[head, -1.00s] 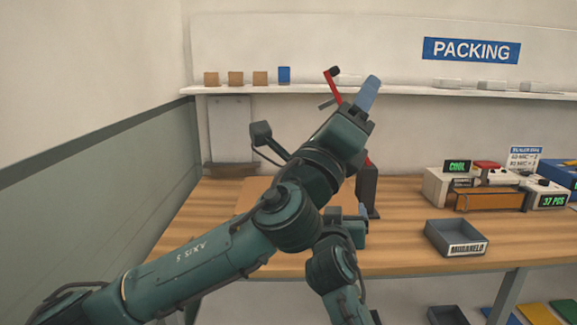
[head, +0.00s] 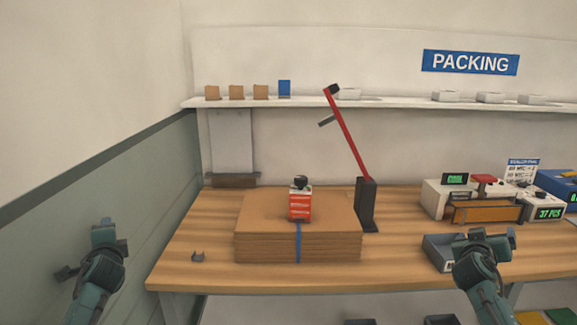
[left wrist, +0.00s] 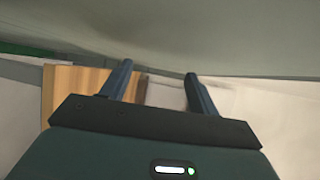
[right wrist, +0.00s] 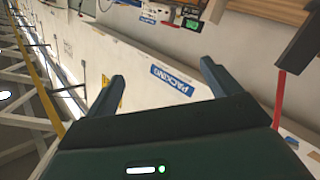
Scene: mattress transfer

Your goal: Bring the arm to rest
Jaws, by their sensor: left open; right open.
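My left gripper (head: 104,230) is raised at the lower left of the head view, in front of the grey-green wall and left of the bench. In the left wrist view its two fingers (left wrist: 158,84) stand apart with nothing between them. My right gripper (head: 484,236) is raised at the lower right of the head view and overlaps the grey tray in the picture. In the right wrist view its fingers (right wrist: 163,72) are also apart and empty. Both grippers are apart from the red and white box on the cardboard stack.
The wooden bench (head: 190,245) carries a cardboard stack (head: 265,220) with a blue strap and a red and white box (head: 300,207). A red lever (head: 347,135) stands behind. Devices and a partly hidden grey tray (head: 436,253) are at right. A shelf (head: 400,103) runs above.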

